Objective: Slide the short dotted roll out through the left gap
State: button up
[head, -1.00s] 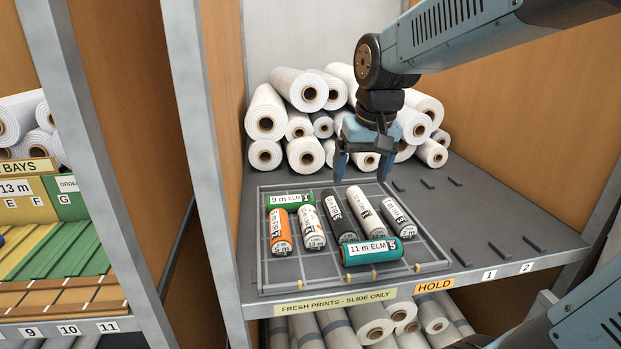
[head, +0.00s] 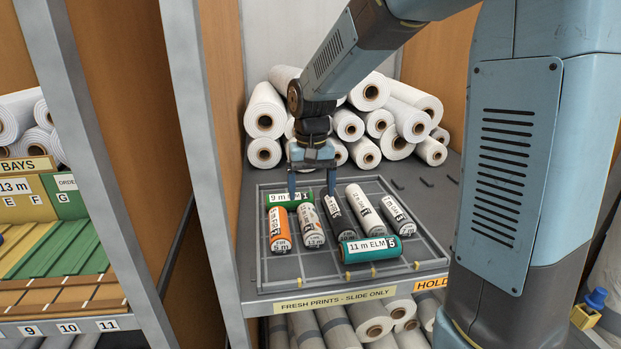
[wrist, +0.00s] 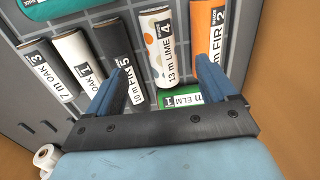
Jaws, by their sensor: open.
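The short dotted roll (head: 311,229), white with brown spots and labelled 13 m LIME 4, lies in the grid tray (head: 262,252), pointing front to back. It also shows in the wrist view (wrist: 154,40). A green ELM roll (head: 283,199) lies crosswise behind the orange roll. My gripper (head: 312,191) is open and empty above the tray's back part, its fingers either side of the dotted roll's line. Whether they touch any roll, I cannot tell.
A teal ELM roll (head: 371,249) lies crosswise at front right, before the pale (head: 363,208) and grey (head: 397,214) rolls. Yellow marks (head: 347,276) sit along the tray's front rim. White rolls (head: 265,115) are stacked behind. A grey upright (head: 204,145) stands left.

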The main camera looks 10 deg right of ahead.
aim_at(311, 221)
notch_tip(311, 221, down, 11)
dwell(0.5)
jog(key=shift+c, duration=0.2)
jog(key=c, duration=1.1)
jog(key=shift+s, duration=5)
jog(key=shift+s, duration=2)
jog(key=o, duration=1.1)
jog(key=shift+r, duration=0.1)
